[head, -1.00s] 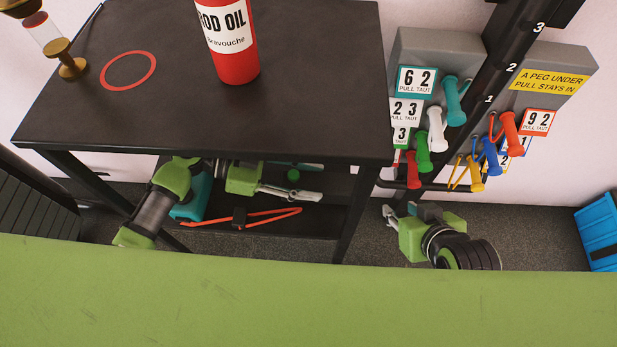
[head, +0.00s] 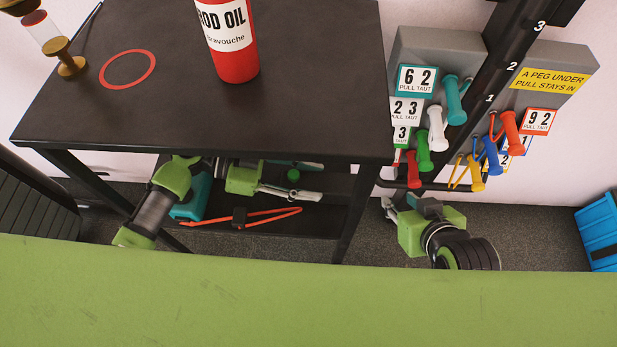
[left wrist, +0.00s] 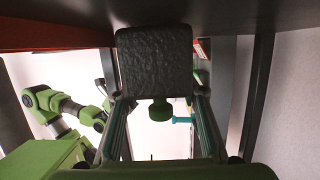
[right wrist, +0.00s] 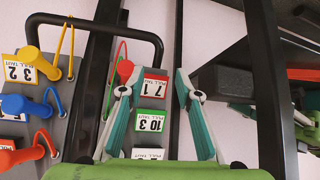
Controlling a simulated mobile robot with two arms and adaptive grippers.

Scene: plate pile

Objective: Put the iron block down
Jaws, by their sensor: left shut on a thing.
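The iron block (left wrist: 155,62) is a dark, rough block in the left wrist view, held between the fingers of my left gripper (left wrist: 156,97). In the head view my left gripper (head: 318,194) is under the tabletop, over the lower shelf (head: 265,230). The block cannot be made out there against the dark shelf. A dark block-like shape (right wrist: 222,80) in the right wrist view may be the same block. My right gripper (right wrist: 154,90) is open and empty, in front of the peg panel. In the head view it (head: 388,208) is right of the table.
The black table (head: 200,120) carries a red ROD OIL bottle (head: 235,60), a red ring (head: 127,69) and an hourglass (head: 60,50). Coloured pegs, among them a white peg (head: 437,128), hang at the right. An orange band (head: 275,214) lies on the lower shelf.

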